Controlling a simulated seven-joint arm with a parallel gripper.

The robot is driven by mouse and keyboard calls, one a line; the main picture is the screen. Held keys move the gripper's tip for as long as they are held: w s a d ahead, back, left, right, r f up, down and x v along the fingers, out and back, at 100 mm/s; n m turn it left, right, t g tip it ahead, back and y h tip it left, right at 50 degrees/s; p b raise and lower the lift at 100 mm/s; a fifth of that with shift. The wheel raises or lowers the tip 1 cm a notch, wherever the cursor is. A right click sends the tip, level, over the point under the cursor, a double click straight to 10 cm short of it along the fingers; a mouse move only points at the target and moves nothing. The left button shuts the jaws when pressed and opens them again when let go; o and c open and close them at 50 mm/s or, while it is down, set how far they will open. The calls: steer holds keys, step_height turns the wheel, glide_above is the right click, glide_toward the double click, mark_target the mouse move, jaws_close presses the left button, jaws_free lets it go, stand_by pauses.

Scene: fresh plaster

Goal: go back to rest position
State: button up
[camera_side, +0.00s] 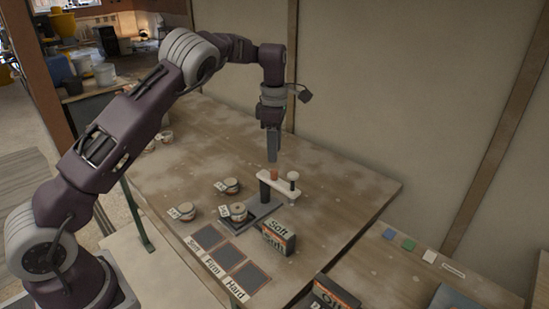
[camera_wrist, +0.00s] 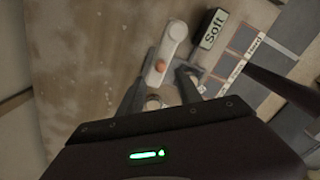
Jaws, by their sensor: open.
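My gripper (camera_side: 272,158) points straight down and hangs in the air above the table, over the back of a small test stand. In the wrist view its two fingers (camera_wrist: 160,82) are apart with nothing held between them. The stand has a white arm (camera_side: 291,185) with an orange knob (camera_side: 274,174) and a dark-topped plunger (camera_side: 293,177). The white arm also shows in the wrist view (camera_wrist: 172,42), beyond the fingers. A labelled pot (camera_side: 238,212) sits on the stand's dark base, and part of a round pot (camera_wrist: 152,103) shows between the fingers.
Labelled pots (camera_side: 227,186) (camera_side: 183,212) stand left of the test stand. A "Soft" sign block (camera_side: 278,238) stands in front, beside dark squares (camera_side: 230,257) marked Soft, Firm and Hard. The table's back right (camera_side: 350,185) is bare; a wall rises behind.

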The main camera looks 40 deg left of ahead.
steer(key=s+d+r+m+t, duration=0.1)
steer(key=s+d+r+m, duration=0.1)
steer(key=s+r+m, duration=0.3)
steer(key=s+d+r+m+t+h, duration=0.1)
steer(key=s+d+r+m, duration=0.2)
steer(key=s+r, duration=0.4)
steer(key=s+d+r+m+t, duration=0.1)
steer(key=s+d+r+m, duration=0.1)
steer(key=s+r+m, duration=0.3)
steer(key=s+d+f+m+t, duration=0.1)
steer(key=s+f+m, duration=0.1)
steer(key=s+m, duration=0.4)
steer(key=s+d+f+m+t+y, duration=0.1)
steer(key=s+m, duration=0.5)
steer(key=s, duration=0.8)
steer(key=shift+s+d+f+t, duration=0.3)
steer(key=shift+d+f, duration=0.1)
steer(key=shift+d, duration=0.4)
